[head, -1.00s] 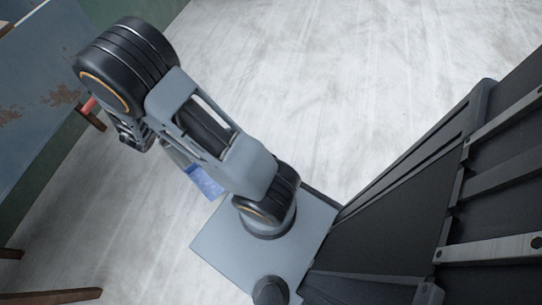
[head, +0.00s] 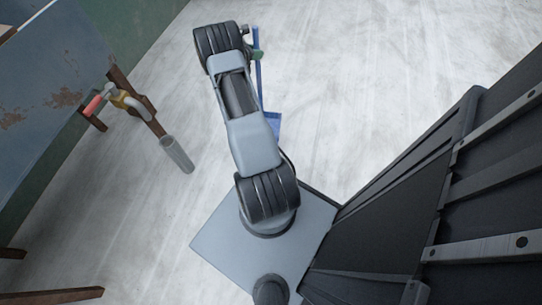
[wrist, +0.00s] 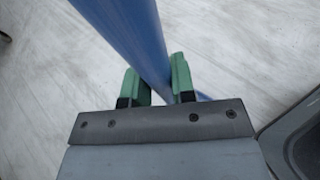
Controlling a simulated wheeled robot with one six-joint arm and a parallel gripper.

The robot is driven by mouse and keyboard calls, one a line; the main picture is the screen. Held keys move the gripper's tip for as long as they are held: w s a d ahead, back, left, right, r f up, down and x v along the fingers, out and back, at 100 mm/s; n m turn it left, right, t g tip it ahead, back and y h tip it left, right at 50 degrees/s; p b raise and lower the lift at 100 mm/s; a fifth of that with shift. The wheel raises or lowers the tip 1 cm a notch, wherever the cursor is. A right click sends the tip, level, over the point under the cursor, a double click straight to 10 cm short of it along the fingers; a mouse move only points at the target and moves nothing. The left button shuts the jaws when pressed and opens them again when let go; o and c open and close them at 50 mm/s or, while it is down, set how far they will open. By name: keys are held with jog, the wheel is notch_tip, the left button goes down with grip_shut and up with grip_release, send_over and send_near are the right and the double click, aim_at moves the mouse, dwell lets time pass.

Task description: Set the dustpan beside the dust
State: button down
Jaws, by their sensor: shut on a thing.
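A blue long-handled dustpan hangs from my gripper (head: 257,55). Its thin blue handle (head: 259,82) drops from the green fingers, and part of its blue pan (head: 273,124) shows beside my arm. In the wrist view the thick blue handle (wrist: 143,35) runs between the green fingertips of my gripper (wrist: 157,80), which is shut on it. My arm hides part of the pan, and I cannot tell whether the pan touches the floor. I can make out no dust in either view.
A worn blue-grey tabletop (head: 50,75) stands at the left. By its edge are a red-and-yellow item (head: 110,100) and a grey cylinder (head: 177,154), partly in front of brown wood. The pale streaked floor (head: 370,60) is clear at the top middle and right.

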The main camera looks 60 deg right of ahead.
jog(key=s+d+r+m+g, duration=0.1)
jog(key=s+d+r+m, duration=0.1)
jog(key=d, duration=0.3)
jog(key=s+a+f+y+b, duration=0.1)
jog(key=s+a+f+b, duration=0.6)
jog(key=f, duration=0.4)
jog(key=s+a, duration=0.1)
jog(key=s, duration=0.1)
jog(key=shift+s+a+f+g, duration=0.3)
jog(key=shift+s+a+f, duration=0.1)
jog(key=shift+f+b, duration=0.1)
jog(key=shift+b, duration=0.2)
jog(key=c, duration=1.4)
grip_release()
jog(key=shift+f, duration=0.15)
jog(key=o, duration=0.4)
jog(key=shift+o, duration=0.2)
